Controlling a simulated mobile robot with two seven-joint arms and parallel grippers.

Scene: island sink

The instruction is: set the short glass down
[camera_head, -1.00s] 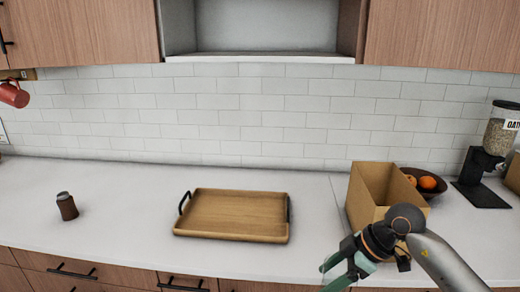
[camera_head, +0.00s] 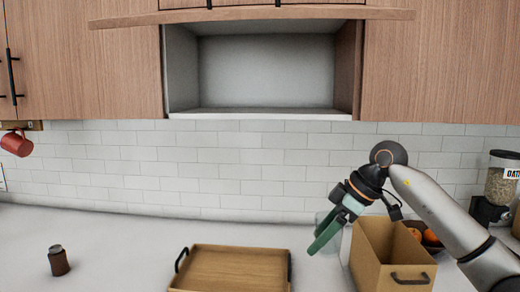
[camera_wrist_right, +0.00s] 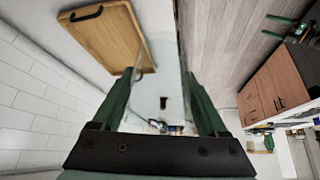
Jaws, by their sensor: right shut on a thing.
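The short glass (camera_wrist_right: 158,75) is clear and hard to make out. In the right wrist view it sits between the two green fingers of my right gripper (camera_wrist_right: 163,95). In the head view my right gripper (camera_head: 322,238) is shut on it, above the counter to the right of the wooden tray; the glass shows only as a faint outline (camera_head: 322,220) by the fingers. My left gripper is not in view.
The wooden tray (camera_head: 232,252) with black handles lies on the white counter (camera_head: 120,245). A cardboard-coloured box (camera_head: 395,277) and a bowl of oranges (camera_head: 432,236) stand right. A small brown jar (camera_head: 58,260) is left. An open empty cubby (camera_head: 265,75) is above.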

